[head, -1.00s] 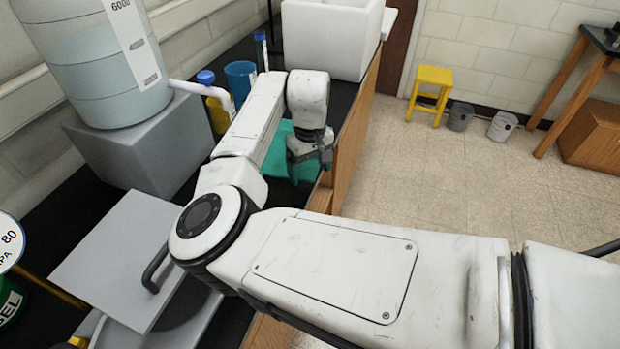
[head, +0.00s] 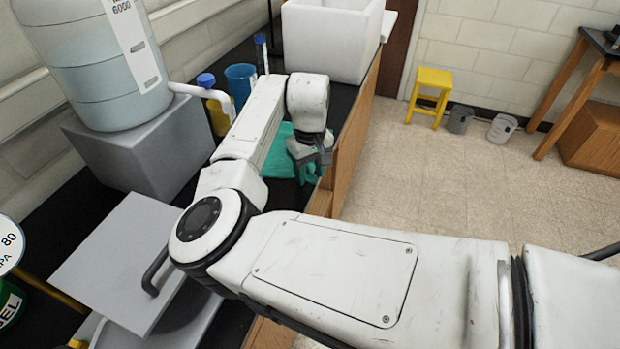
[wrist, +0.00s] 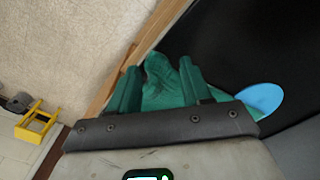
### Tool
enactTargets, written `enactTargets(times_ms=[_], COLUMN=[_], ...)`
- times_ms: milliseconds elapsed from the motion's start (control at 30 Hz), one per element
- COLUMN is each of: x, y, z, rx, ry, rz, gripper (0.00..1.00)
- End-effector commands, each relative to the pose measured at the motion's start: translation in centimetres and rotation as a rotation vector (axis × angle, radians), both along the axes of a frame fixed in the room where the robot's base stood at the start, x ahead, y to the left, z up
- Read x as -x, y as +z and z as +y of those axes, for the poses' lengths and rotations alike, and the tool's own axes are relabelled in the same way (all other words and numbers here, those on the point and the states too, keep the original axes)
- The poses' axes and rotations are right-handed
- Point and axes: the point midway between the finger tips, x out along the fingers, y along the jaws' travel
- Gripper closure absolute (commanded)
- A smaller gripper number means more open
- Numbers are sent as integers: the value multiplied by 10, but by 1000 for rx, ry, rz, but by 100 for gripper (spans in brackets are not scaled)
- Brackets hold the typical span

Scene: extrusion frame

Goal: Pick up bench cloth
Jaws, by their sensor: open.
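The bench cloth (head: 279,155) is teal green and lies on the black bench top near its wooden edge, partly hidden behind my arm in the head view. In the wrist view the cloth (wrist: 160,78) shows rumpled between and beyond the fingers. My gripper (head: 308,172) is low over the near edge of the cloth, by the bench's edge. In the wrist view my gripper (wrist: 158,92) has its two green-looking fingers apart, with cloth visible between them. I cannot tell whether the fingers touch the cloth.
A wooden bench edge (head: 352,130) runs close to the right of my gripper. A blue cup (head: 240,80), a yellow bottle with a blue cap (head: 206,79) and a white bin (head: 325,40) stand farther back. A large tank (head: 90,60) sits on a grey block at left.

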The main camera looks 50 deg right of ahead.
Motion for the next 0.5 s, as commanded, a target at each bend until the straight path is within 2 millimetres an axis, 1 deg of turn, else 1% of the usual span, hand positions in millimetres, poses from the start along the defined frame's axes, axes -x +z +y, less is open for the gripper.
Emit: enactTargets(times_ms=[67, 500], x=[1, 1], y=[-1, -1], z=[0, 0], rx=[-1, -1], ry=[-1, -1], rz=[2, 2], gripper=[57, 78])
